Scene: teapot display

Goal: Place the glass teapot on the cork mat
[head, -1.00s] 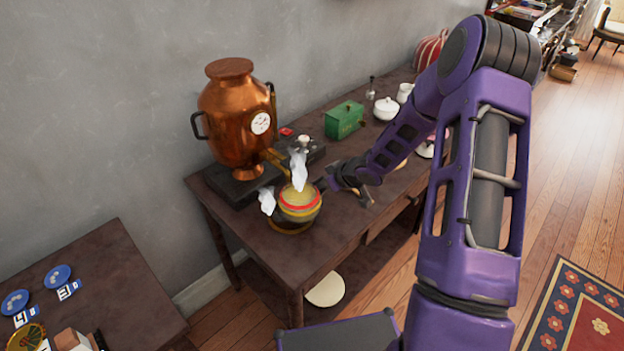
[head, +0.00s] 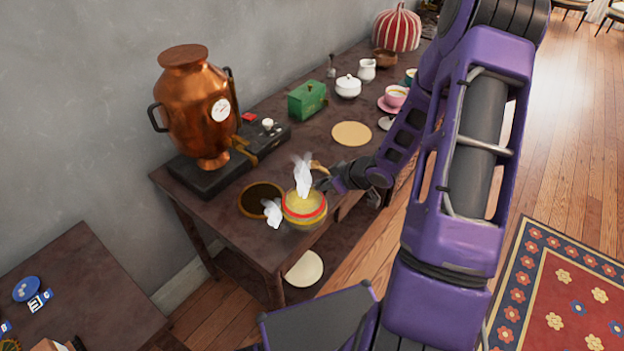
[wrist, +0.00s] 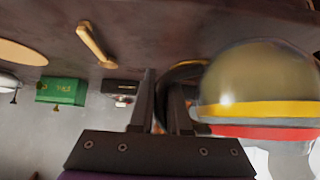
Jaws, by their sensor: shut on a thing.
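The glass teapot (head: 304,210) has yellowish contents, a red and a yellow band and white steam-like wisps. In the head view it is above the front edge of the dark table, apart from the cork mat. My gripper (head: 325,184) is at its right side, shut on its handle. In the wrist view the fingers (wrist: 168,100) close around the dark handle (wrist: 182,72), beside the teapot's body (wrist: 262,85). The cork mat (head: 351,133) is a bare tan disc farther back; part of it shows in the wrist view (wrist: 20,53).
A copper samovar (head: 196,105) stands on a black base behind. A green box (head: 307,100), a white lidded pot (head: 348,87) and a pink cup (head: 396,95) surround the mat. A wooden utensil (wrist: 97,43) lies nearby.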

